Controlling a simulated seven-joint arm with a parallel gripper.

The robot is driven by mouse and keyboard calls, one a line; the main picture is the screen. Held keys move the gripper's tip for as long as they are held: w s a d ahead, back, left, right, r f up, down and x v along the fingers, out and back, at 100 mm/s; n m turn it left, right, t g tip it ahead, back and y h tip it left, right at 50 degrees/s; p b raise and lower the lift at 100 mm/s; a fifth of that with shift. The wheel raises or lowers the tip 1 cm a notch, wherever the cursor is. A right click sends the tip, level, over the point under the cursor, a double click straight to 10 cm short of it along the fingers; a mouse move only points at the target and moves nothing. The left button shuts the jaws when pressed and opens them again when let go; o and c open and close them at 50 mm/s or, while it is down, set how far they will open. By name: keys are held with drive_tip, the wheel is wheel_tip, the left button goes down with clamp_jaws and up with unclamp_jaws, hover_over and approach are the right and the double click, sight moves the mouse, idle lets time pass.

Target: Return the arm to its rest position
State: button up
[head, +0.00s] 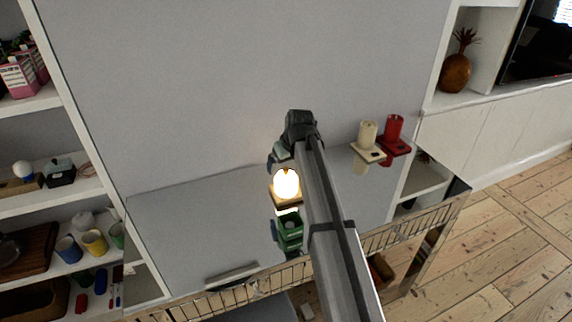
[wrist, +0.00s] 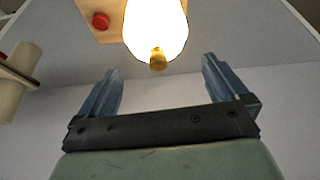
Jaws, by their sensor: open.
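My gripper (head: 272,163) is at the end of my arm, beside and slightly above a lit bulb (head: 286,183) in the head view. In the wrist view its two blue fingers (wrist: 162,80) are spread wide with nothing between their pads. The glowing bulb (wrist: 155,28) stands beyond the fingertips at the top of that view, apart from them. It belongs to a small wooden base (head: 288,201) with a red button (wrist: 100,20). My arm hides part of the surface behind it in the head view.
The glossy counter (head: 180,220) is mostly clear at left and gives reflections. Shelves with mugs (head: 94,243) stand at left, and a wall rises behind.

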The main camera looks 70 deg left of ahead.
idle(0.6)
